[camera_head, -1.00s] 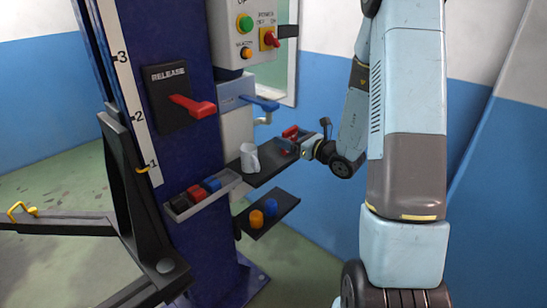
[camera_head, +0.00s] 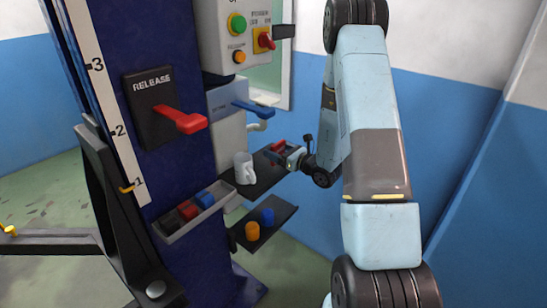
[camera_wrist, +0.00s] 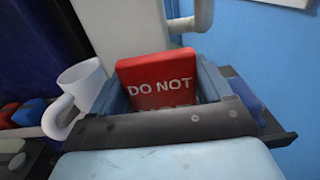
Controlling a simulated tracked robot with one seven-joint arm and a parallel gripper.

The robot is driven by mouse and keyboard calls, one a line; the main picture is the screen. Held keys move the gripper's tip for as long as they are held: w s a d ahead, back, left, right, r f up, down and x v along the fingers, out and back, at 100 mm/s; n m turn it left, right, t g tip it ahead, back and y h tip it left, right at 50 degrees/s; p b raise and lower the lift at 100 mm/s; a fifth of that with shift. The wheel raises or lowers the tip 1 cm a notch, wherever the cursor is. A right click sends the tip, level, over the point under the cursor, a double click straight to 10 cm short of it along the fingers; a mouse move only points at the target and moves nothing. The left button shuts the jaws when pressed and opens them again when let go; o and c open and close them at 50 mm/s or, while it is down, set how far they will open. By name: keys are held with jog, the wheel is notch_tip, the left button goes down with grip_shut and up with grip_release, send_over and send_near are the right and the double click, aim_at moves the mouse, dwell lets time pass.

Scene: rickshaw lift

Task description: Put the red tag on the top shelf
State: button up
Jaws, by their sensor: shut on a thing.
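The red tag (camera_wrist: 157,80), with white letters reading "DO NOT", stands upright between the two fingers of my gripper (camera_wrist: 160,88) in the wrist view. The gripper is shut on it. In the head view my gripper (camera_head: 283,155) and the small red tag (camera_head: 277,146) are over the far right end of the dark top shelf (camera_head: 262,184). I cannot tell whether the tag touches the shelf. The tag's lower part is hidden by the gripper body in the wrist view.
A white mug (camera_head: 243,168) stands on the top shelf, left of my gripper. A grey tray (camera_head: 172,229) with coloured blocks is on the blue column. A blue handle (camera_head: 254,109) and pipe are above.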

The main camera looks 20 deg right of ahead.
jog(key=shift+w+a+f, duration=0.1)
jog(key=shift+a+f, duration=0.1)
jog(key=shift+a, duration=0.2)
notch_tip(320, 180, down, 3)
jog(key=shift+w+a+r, duration=0.1)
jog(key=shift+w+r, duration=0.05)
jog(key=shift+r, duration=0.05)
jog(key=shift+a+f, duration=0.2)
jog(key=shift+f, duration=0.15)
jog(key=o, duration=1)
jog(key=shift+c, duration=0.2)
